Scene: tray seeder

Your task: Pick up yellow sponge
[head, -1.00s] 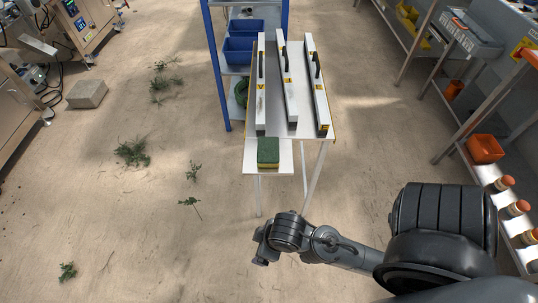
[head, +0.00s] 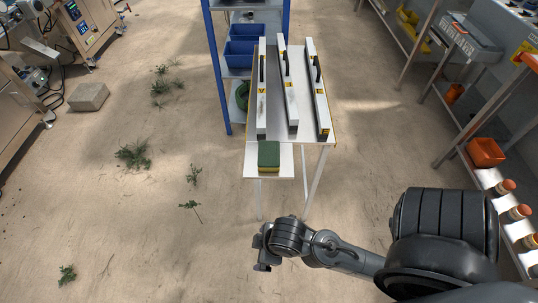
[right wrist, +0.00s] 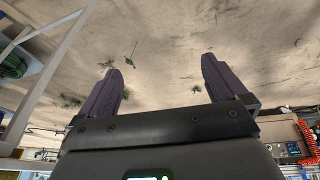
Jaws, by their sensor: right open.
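The yellow sponge (head: 268,166) has a green top and a thin yellow lower layer. It lies flat on the small white shelf (head: 284,174) at the near end of the white table, in the head view. My right gripper (head: 262,265) is below and nearer than the shelf in the head view, apart from the sponge. In the right wrist view my right gripper (right wrist: 162,78) has its two dark fingers wide apart with nothing between them. The sponge does not show in the right wrist view. My left gripper is not in view.
Three long white bars (head: 288,95) with black handles lie on the white table (head: 327,140) behind the shelf. A blue rack (head: 217,80) with blue bins stands behind left. An orange bin (head: 486,151) is at right. The floor left of the table is open, with scattered weeds.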

